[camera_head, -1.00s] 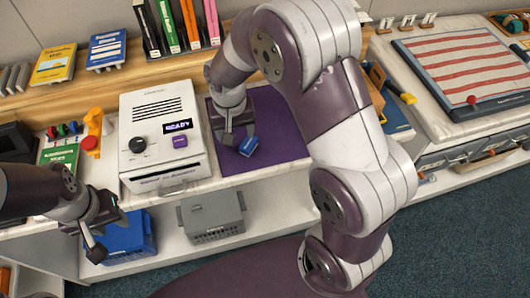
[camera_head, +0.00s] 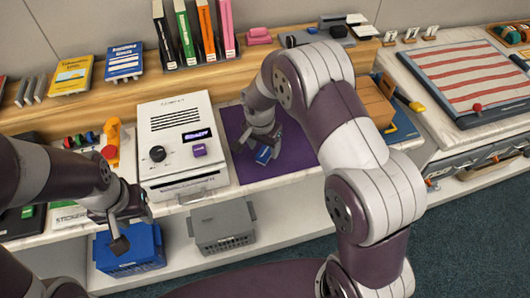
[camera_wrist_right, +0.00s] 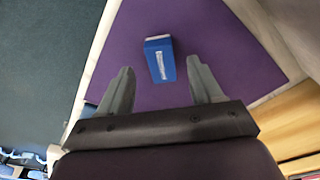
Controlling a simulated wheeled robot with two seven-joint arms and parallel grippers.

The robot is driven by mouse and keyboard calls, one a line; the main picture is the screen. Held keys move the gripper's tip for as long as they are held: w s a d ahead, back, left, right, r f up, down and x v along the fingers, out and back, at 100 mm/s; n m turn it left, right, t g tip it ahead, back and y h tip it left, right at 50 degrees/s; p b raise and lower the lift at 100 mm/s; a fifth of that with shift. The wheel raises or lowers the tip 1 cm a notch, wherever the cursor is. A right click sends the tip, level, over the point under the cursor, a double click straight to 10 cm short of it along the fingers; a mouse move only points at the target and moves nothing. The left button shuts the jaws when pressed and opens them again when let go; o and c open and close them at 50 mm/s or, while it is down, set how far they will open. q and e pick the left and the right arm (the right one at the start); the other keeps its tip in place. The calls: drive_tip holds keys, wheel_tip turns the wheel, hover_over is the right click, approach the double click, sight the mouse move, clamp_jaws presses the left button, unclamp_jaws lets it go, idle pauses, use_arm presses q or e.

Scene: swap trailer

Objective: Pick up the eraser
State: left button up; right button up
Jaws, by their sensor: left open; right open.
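A small blue eraser (camera_head: 263,156) with a white label lies on the purple mat (camera_head: 288,160) to the right of the white machine. My right gripper (camera_head: 257,146) is open and hovers over the mat at the eraser, partly covering it in the head view. In the right wrist view, the eraser (camera_wrist_right: 160,62) lies just ahead of and roughly between the two spread fingertips (camera_wrist_right: 162,66), with gaps on both sides. My left gripper (camera_head: 130,222) is empty, in front of the shelf at the left, far from the eraser.
The white machine (camera_head: 182,140) stands left of the mat. Books and binders (camera_head: 188,35) stand on the wooden ledge behind. A blue basket (camera_head: 135,252) and a grey basket (camera_head: 222,228) sit on the lower shelf. A wooden box (camera_head: 375,98) is right of the mat.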

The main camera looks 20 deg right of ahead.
sight(265, 152)
drive_tip(key=f, duration=0.3)
drive_tip(key=shift+w+d, duration=0.2)
drive_tip(key=shift+w, duration=0.1)
drive_tip(key=shift+w+f, duration=0.1)
drive_tip(key=shift+f, duration=0.2)
drive_tip(key=c, duration=1.1)
drive_tip(key=shift+c, duration=0.2)
drive_tip(key=shift+r, duration=0.15)
drive_tip(key=shift+r, duration=0.3)
drive_tip(key=r, duration=0.2)
drive_tip(key=d+r, duration=0.1)
drive_tip(key=r, duration=0.1)
drive_tip(key=shift+s+b, duration=0.3)
drive_tip(key=s+d+r+b, duration=0.1)
drive_tip(key=s+d+r, duration=0.4)
drive_tip(key=d, duration=0.4)
drive_tip(key=shift+r, duration=0.6)
drive_tip(key=shift+s+d, duration=0.1)
